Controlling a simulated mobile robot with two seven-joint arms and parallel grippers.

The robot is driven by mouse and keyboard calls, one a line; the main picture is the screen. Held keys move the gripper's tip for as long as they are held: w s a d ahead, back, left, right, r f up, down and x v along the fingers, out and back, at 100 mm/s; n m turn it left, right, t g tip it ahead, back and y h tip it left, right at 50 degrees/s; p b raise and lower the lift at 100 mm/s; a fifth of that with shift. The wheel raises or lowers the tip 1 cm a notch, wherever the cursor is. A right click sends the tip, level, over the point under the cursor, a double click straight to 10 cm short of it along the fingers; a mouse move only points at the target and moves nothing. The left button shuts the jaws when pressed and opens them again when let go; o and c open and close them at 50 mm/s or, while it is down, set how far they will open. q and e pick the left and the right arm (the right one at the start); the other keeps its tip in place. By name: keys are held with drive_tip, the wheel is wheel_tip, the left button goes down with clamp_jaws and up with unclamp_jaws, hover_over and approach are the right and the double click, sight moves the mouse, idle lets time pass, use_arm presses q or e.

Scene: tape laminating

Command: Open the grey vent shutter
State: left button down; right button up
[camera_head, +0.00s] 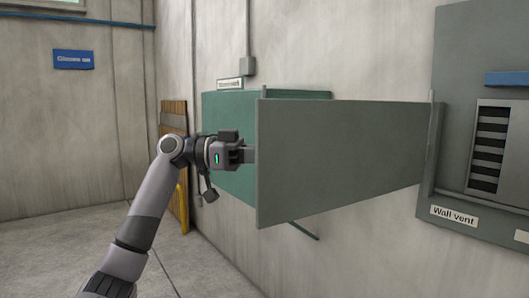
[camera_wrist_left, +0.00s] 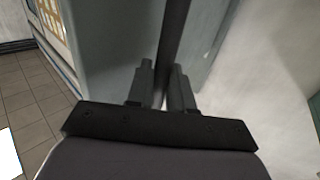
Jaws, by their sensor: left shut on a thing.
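The grey vent shutter (camera_head: 345,150) is a flat panel, hinged at its right edge beside the wall vent (camera_head: 490,148). It stands swung out to the left, away from the vent, whose dark slats are uncovered. My left gripper (camera_head: 248,155) is at the shutter's free left edge. In the left wrist view my left gripper's fingers (camera_wrist_left: 163,88) are closed around a dark narrow upright part (camera_wrist_left: 174,45), which looks like the shutter's edge or handle. The exact contact is partly hidden in the head view. My right gripper is not in view.
A green board (camera_head: 225,120) is on the wall behind the shutter, partly hidden by it. A wooden pallet-like object (camera_head: 174,120) leans in the corner, with a yellow piece (camera_head: 184,205) by it. A blue bar (camera_head: 508,78) sits above the vent slats. The floor (camera_head: 60,245) at left is clear.

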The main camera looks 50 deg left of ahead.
use_arm(q)
drive_tip(key=shift+w+a, duration=0.15)
drive_tip(key=shift+w, duration=0.05)
idle(0.3)
drive_tip(key=c, duration=1.4)
unclamp_jaws()
drive_tip(key=shift+o, duration=1.4)
drive_tip(key=shift+w+d, duration=0.3)
drive_tip(key=shift+w, duration=0.1)
drive_tip(key=shift+s+a, duration=0.1)
drive_tip(key=shift+s, duration=0.1)
drive_tip(key=shift+s+a, duration=0.15)
drive_tip(key=shift+a, duration=0.05)
drive_tip(key=b+v, duration=0.1)
drive_tip(key=v, duration=0.5)
drive_tip(key=shift+s+a, duration=0.25)
